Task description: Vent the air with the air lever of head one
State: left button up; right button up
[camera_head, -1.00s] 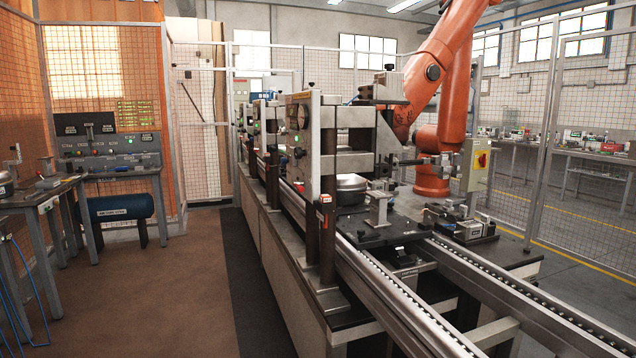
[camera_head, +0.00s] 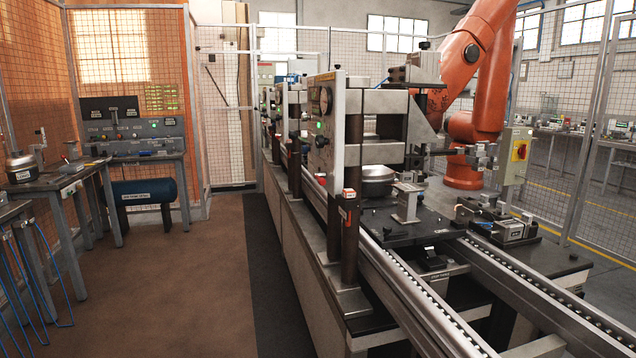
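The nearest press head (camera_head: 345,130) stands over the conveyor line, with a round gauge and a green light on its front plate. Similar heads stand behind it. A round metal part (camera_head: 376,180) sits on a dark pallet plate under the nearest head. A grey control panel (camera_head: 132,128) with small levers, labels and a green light stands on the back left bench. A blue tank (camera_head: 140,192) lies below it. The labels are too small to read, so I cannot tell which lever is the air lever of head one. Neither of my grippers shows.
The conveyor rails (camera_head: 430,310) run along the right. Brown floor (camera_head: 190,290) lies open between the line and the left benches (camera_head: 75,180). Blue hoses (camera_head: 40,270) hang at the left edge. An orange robot arm (camera_head: 480,90) stands behind the line, by mesh fencing.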

aim_at(319, 179)
jog(key=i+j+z, duration=0.1)
jog(key=i+j, duration=0.75)
